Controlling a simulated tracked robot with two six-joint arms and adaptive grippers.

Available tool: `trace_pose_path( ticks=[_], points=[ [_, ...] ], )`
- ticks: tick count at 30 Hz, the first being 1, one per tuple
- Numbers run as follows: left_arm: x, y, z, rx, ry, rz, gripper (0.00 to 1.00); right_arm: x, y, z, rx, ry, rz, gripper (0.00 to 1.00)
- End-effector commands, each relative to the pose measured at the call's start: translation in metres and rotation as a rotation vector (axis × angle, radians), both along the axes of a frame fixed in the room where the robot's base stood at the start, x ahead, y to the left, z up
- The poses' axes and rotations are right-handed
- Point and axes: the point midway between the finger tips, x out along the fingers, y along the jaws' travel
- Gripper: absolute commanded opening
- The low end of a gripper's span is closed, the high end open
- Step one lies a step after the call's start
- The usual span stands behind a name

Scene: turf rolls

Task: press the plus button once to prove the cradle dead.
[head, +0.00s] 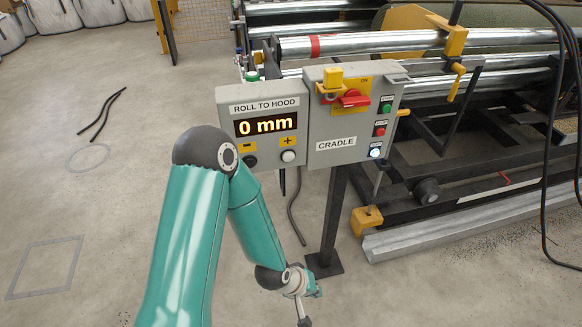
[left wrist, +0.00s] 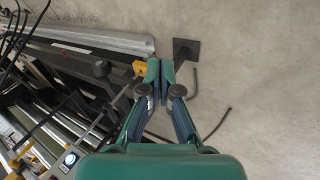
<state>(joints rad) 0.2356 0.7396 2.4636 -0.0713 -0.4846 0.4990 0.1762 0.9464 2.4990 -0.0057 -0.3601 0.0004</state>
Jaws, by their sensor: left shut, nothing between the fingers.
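The plus button (head: 289,156) is a white round button under a yellow plus label, on the lower right of the grey ROLL TO HOOD box (head: 224,110). The display (head: 266,124) above it reads 0 mm. The grey CRADLE box (head: 325,122) adjoins on the right, with a red rotary switch (head: 352,98) on a yellow plate. My left gripper (head: 314,291) is low, below the boxes and near the post's foot, apart from the plus button. In the left wrist view its fingers (left wrist: 160,70) are together and empty. My right gripper is not in view.
A dark minus button (head: 250,161) sits left of the plus button. Green, red and lit white buttons (head: 376,153) line the CRADLE box's right side. The post (head: 332,220) carries the boxes. The roller machine (head: 480,110) fills the right. Floor at left is largely clear.

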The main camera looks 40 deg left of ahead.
Motion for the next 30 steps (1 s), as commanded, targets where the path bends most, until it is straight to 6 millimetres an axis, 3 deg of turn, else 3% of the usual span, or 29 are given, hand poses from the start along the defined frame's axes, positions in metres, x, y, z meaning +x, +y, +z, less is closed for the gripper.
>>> trace_pose_path(
  ticks=[1,3,6,9,15,18,30],
  points=[
    [0.028,0.017,0.000,-0.037,-0.075,0.147,0.00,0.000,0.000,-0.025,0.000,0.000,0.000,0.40],
    [0.060,0.040,0.019,-0.122,-0.170,0.356,0.00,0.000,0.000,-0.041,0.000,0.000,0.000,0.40],
    [0.097,0.074,0.055,-0.283,-0.311,0.624,0.00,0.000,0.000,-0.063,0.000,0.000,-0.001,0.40],
    [0.120,0.104,0.093,-0.467,-0.441,0.832,0.00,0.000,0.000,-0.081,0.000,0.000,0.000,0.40],
    [0.136,0.142,0.154,-0.777,-0.605,1.051,0.00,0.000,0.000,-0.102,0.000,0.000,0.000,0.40],
    [0.137,0.150,0.170,-0.856,-0.638,1.090,0.00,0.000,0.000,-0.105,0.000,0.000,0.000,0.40],
    [0.138,0.153,0.176,-0.886,-0.644,1.106,0.00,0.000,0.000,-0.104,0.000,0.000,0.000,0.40]
  ],
)
